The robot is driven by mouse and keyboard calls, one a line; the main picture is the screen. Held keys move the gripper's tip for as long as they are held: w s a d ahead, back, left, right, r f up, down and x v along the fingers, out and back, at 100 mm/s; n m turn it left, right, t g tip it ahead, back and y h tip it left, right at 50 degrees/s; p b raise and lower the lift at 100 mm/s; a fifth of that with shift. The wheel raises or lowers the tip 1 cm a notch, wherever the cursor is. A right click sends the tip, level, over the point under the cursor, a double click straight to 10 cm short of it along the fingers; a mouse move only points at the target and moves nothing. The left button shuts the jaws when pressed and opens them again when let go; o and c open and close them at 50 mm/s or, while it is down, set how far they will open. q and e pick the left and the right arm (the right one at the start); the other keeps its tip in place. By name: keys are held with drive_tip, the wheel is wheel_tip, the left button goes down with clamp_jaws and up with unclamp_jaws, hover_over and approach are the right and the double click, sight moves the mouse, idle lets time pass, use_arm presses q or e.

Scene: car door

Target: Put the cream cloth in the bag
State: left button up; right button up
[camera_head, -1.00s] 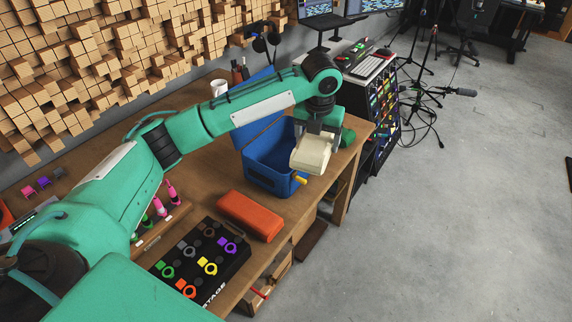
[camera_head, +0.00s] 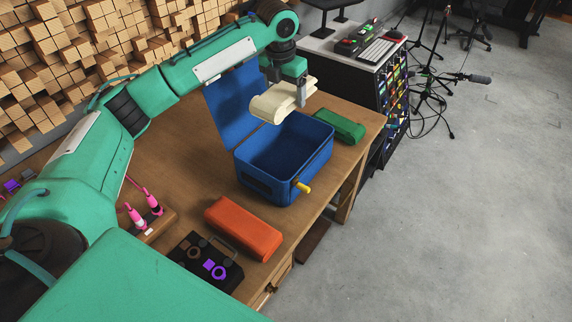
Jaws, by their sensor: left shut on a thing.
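The cream cloth (camera_head: 270,104) is folded and held in my left gripper (camera_head: 297,97), which is shut on it. The cloth hangs above the far rim of the blue bag (camera_head: 262,187). The bag stands open on the wooden table, with its blue lid (camera_head: 234,105) raised at the back left and a yellow tab at its front right corner. The visible inside of the bag looks empty. My right gripper is not in view.
A red-orange case (camera_head: 243,228) lies in front of the bag, and a green case (camera_head: 339,126) lies behind it to the right. A black board with purple and brown pieces (camera_head: 206,262) and pink-handled tools (camera_head: 144,208) are nearer. The table's right edge is close to the bag.

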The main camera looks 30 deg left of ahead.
use_arm(q)
drive_tip(key=b, duration=0.3)
hover_over(287, 164)
drive_tip(key=f, duration=0.4)
drive_tip(key=shift+s+a, duration=0.1)
drive_tip(key=shift+s, duration=0.15)
drive_tip(key=shift+f+b, duration=0.35)
wheel_tip(287, 164, down, 20)
drive_tip(key=shift+r, duration=0.1)
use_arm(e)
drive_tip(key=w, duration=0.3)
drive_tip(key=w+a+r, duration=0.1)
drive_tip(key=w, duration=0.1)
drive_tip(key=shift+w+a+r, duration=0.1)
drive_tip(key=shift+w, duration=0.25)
use_arm(q)
drive_tip(key=o, duration=1.1)
